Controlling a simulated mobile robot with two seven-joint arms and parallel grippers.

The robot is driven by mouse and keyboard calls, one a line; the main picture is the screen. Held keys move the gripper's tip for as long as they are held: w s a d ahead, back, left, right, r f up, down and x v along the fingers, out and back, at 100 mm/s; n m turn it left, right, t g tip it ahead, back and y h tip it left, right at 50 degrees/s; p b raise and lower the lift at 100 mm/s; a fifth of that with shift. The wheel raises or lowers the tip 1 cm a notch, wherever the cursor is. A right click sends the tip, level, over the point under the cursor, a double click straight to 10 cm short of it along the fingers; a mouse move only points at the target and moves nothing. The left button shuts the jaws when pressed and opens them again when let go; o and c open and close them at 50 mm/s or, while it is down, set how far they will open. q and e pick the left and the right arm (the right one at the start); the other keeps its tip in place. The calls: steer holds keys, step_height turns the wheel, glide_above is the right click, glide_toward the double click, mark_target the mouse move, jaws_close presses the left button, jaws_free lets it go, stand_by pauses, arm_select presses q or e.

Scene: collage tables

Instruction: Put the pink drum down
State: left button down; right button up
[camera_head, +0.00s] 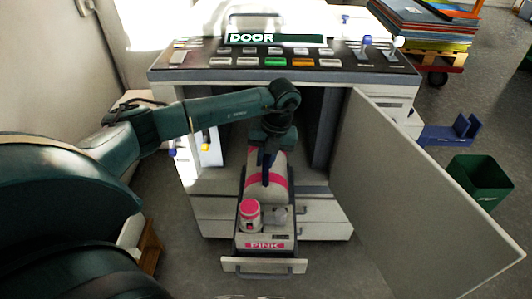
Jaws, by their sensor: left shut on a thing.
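The pink drum (277,185) is a pale cylinder with pink bands. It is at the front of the open cabinet of a large machine, behind a unit with a sign reading PINK (264,245). My left gripper (266,174) is over the drum from above and shut on it. The fingers hide part of the drum. Whether its underside touches anything I cannot tell. My right gripper is not in view.
A pink-capped container (249,212) stands on the front unit, close before the drum. The machine's door (410,190) stands open to the right. Buttons line the top panel (285,60). A green bin (478,182) is on the floor at right.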

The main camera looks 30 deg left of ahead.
mark_target(271, 187)
arm_select(q)
step_height(271, 187, down, 4)
steer(key=shift+w+f, duration=0.1)
steer(key=shift+f, duration=0.1)
steer(key=c, duration=1.4)
jaws_free()
steer(key=shift+f, duration=0.1)
steer(key=shift+o, duration=0.2)
